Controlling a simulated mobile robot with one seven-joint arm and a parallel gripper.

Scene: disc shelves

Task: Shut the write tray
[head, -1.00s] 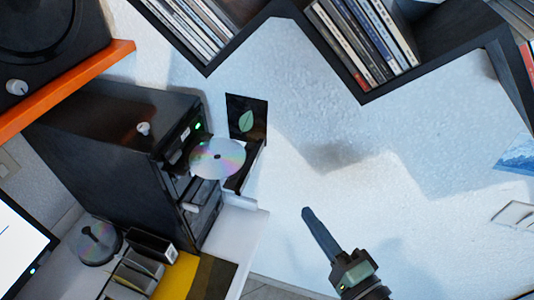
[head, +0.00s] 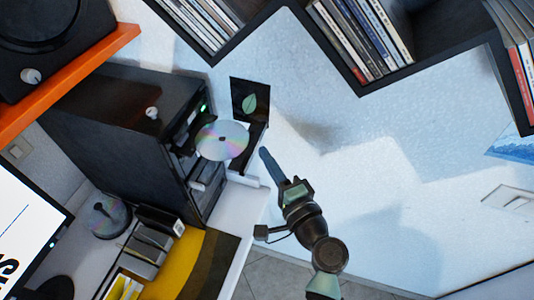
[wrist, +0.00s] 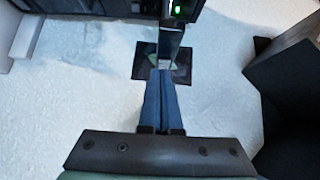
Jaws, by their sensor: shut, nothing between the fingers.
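An open disc tray (head: 252,152) sticks out from the front of the black tower (head: 115,135), with a shiny disc (head: 222,140) at it. In the wrist view the tray (wrist: 171,40) is seen nearly end-on, running up to the tower. I cannot read any label on it. My gripper (head: 264,152) is shut and empty, its blue fingers pointing at the tray's outer end. In the wrist view my gripper (wrist: 161,74) has its fingertips just below the tray's near end; I cannot tell whether they touch.
A black card with a green leaf (head: 249,100) is on the white wall beside the tray. Shelves with disc cases (head: 360,45) jut out above. A disc spindle (head: 107,216) and a case rack (head: 150,245) stand on the desk below.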

